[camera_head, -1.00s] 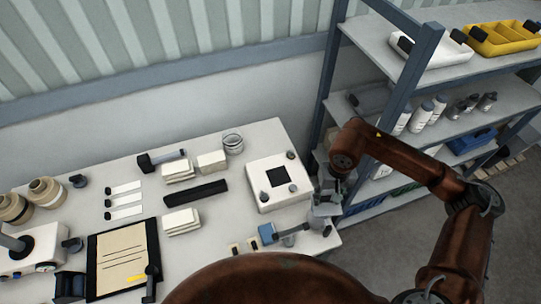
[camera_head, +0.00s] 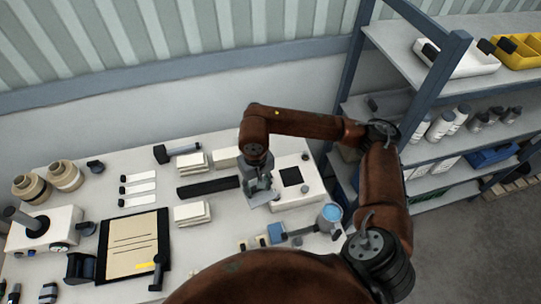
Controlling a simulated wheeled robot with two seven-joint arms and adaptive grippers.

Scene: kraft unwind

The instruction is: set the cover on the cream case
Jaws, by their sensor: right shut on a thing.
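The cream case (camera_head: 312,198) is a square pale box on the right of the table, with a dark square in its top and small dark knobs near its corners. My right gripper (camera_head: 260,194) is over the case's left edge, pointing down. It is shut on a small grey piece, perhaps the cover; the fingers hide most of it and its outline is unclear. I cannot tell whether that piece touches the case. My left gripper is not in view.
A grey vessel with a light-blue top (camera_head: 331,213) stands at the table's right front. A black bar (camera_head: 205,189) and cream stacks (camera_head: 192,213) lie left of the gripper. A clipboard (camera_head: 133,243) lies farther left. A shelf rack (camera_head: 437,70) stands at the right.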

